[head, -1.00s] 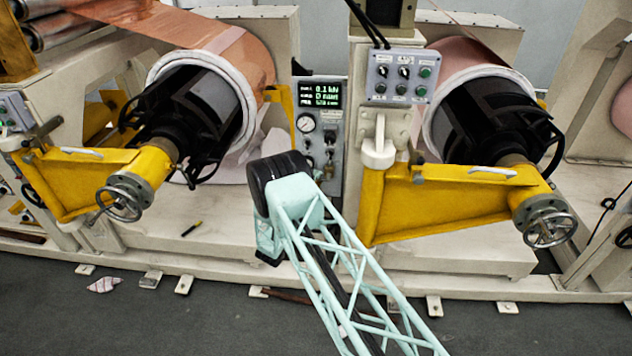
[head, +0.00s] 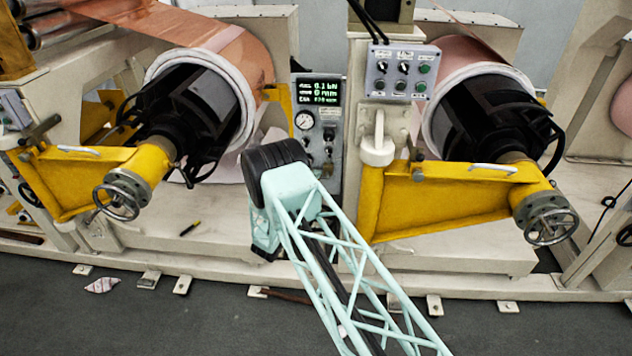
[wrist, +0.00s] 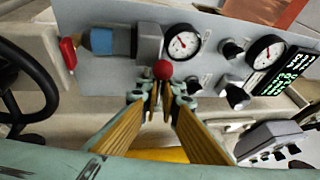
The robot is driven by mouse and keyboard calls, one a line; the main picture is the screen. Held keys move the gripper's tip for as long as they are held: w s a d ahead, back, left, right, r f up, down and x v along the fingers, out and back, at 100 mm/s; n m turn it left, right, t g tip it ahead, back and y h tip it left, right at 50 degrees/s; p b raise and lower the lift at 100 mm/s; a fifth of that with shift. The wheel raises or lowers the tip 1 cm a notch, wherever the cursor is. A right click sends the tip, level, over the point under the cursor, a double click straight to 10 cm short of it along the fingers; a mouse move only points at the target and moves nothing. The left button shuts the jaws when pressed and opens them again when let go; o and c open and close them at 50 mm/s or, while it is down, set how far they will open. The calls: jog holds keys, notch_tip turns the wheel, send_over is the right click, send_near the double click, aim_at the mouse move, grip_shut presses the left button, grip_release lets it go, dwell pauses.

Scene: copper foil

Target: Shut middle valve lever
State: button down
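A small valve lever with a red ball end (wrist: 162,70) stands out from the grey instrument panel (wrist: 112,22), seen turned sideways in the wrist view. My gripper (wrist: 162,100) has its two yellow-padded fingers pointing at the panel, one to each side of the line to the red ball. A gap shows between the fingers, and the ball appears just beyond the tips. I cannot tell whether the tips touch the lever. In the head view my arm hides the gripper and the lower part of the panel (head: 322,110).
Two round gauges (wrist: 182,44), several black knobs (wrist: 236,95) and a lit display (wrist: 290,70) share the panel. A blue cylinder (wrist: 101,41) and red handle (wrist: 68,53) lie left. Yellow arms with handwheels (head: 116,202) flank the panel.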

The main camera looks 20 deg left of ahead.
jog(key=shift+a+r+m, duration=0.25)
jog(key=shift+a+m, duration=0.05)
jog(key=shift+m, duration=0.1)
jog(key=c, duration=2.8)
grip_release()
jog(key=shift+a, duration=0.15)
jog(key=shift+s+f, duration=0.1)
jog(key=shift+s, duration=0.05)
jog(key=shift+v, duration=5.9)
